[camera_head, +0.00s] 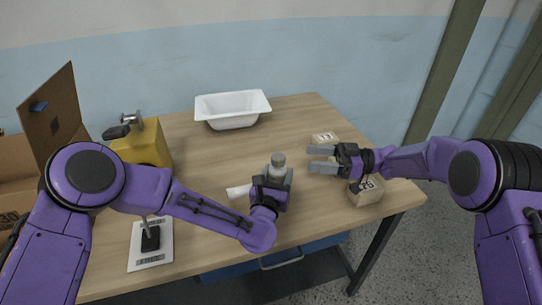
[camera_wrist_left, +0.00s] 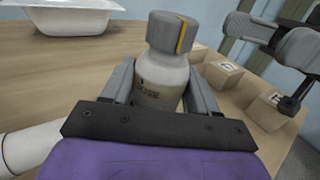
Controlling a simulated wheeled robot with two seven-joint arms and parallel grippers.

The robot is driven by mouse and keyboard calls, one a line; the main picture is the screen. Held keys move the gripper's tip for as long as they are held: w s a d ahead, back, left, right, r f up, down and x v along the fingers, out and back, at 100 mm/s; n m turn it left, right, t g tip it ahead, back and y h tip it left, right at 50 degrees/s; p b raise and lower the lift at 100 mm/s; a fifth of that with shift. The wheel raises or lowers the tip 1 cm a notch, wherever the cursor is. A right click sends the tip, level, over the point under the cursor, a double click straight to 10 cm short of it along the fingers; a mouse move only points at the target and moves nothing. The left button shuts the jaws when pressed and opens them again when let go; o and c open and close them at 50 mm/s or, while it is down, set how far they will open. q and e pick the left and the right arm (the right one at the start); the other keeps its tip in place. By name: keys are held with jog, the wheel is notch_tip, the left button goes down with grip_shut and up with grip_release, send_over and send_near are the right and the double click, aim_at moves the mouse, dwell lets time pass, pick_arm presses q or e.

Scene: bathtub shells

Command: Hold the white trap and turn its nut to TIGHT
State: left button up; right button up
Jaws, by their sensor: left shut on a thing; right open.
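The white trap (camera_wrist_left: 160,88) stands upright in the left wrist view, with dark lettering ending in "OSE" on its body. Its grey nut (camera_wrist_left: 172,32) is on top and carries a yellow stripe on its right side. In the head view the nut (camera_head: 278,160) shows above my left gripper (camera_head: 278,180), which is shut around the trap's body. A white pipe (camera_head: 238,191) sticks out to the left; its joint with the trap is hidden. My right gripper (camera_head: 317,159) is open and empty, to the right of the nut and apart from it.
A white bathtub shell (camera_head: 232,108) sits at the back of the wooden table (camera_head: 200,155). Small numbered boxes (camera_head: 366,193) stand at the right edge. A yellow block with a metal tap (camera_head: 143,143), a white plate with a black stand (camera_head: 150,255) and a cardboard box (camera_head: 50,110) are at left.

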aim_at(270, 166)
jog(key=shift+n, duration=0.3)
jog(key=a, duration=1.2)
jog(key=shift+w+a+f, duration=0.3)
jog(key=shift+w+f, duration=0.05)
jog(key=c, duration=1)
